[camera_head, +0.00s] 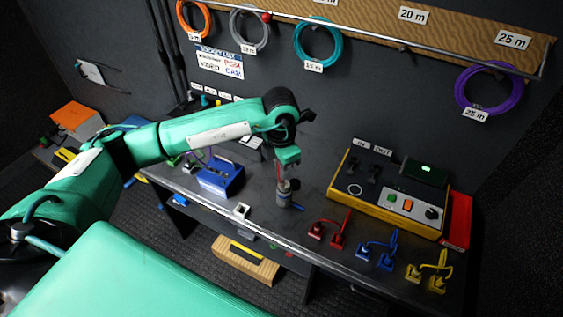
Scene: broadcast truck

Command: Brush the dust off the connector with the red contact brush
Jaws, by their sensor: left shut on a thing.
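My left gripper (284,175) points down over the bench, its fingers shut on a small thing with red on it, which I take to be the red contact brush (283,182). The fingers hide most of it. Right below stands a grey cylinder (284,198) on the bench; I cannot tell whether it touches the brush or is a holder or the connector. A small whitish block (241,210) lies at the bench's front edge, left of the cylinder. No dust can be made out at this size. My right gripper is out of view.
A yellow-edged tester box (388,208) stands at the right. A blue box (220,178) sits to the left. Coiled cables hang on the wall behind.

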